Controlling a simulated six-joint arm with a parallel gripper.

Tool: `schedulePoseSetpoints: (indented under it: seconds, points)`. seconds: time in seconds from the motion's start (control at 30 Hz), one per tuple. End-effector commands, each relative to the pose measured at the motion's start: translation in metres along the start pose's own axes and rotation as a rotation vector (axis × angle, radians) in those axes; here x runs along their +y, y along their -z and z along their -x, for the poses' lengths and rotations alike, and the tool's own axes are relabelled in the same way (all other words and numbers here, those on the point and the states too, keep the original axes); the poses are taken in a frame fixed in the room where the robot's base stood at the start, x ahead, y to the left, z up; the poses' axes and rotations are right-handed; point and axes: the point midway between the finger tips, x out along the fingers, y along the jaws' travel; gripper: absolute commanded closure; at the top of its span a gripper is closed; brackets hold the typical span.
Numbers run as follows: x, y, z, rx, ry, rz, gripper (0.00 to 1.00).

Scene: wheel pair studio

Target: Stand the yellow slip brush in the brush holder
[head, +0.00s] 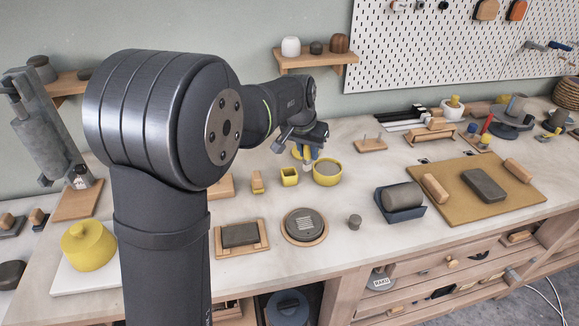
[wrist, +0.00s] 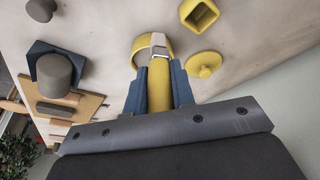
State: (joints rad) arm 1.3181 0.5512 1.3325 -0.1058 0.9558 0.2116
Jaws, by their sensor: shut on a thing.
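The yellow slip brush (wrist: 159,85) is between the blue fingers of my gripper (wrist: 158,92) in the wrist view. Its pale, metal-like end points away from the gripper and overlaps the round yellow bowl (wrist: 139,48). I cannot tell whether they touch. In the head view my gripper (head: 308,157) is just behind the round bowl (head: 327,174), fingers down, and the brush is mostly hidden. A square, open yellow cup, which looks like the brush holder (head: 289,177), stands left of the bowl. The square cup also shows in the wrist view (wrist: 187,12), empty.
A yellow knobbed disc (wrist: 204,66) lies close to the square cup. A small wood-and-yellow piece (head: 257,183) stands left of the cup. A blue cradle with a grey cylinder (head: 401,213) and a brown board (head: 525,193) are right. Bare table lies in front of the bowl.

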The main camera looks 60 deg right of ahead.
Motion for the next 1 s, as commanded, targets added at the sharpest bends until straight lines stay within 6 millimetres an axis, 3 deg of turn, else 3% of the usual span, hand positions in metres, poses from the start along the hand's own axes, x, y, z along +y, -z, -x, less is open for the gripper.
schedulePoseSetpoints:
  seconds: [0.1,0.33,0.53,0.73,1.0]
  points:
    - [-0.029,0.002,-0.018,-0.001,0.001,0.005,1.00]
    - [-0.062,0.005,-0.039,0.000,0.000,0.002,1.00]
    - [-0.068,0.003,-0.050,0.000,-0.001,0.001,1.00]
    - [-0.068,-0.006,-0.077,-0.001,-0.001,0.001,1.00]
    - [-0.068,-0.006,-0.080,0.002,0.000,0.000,1.00]
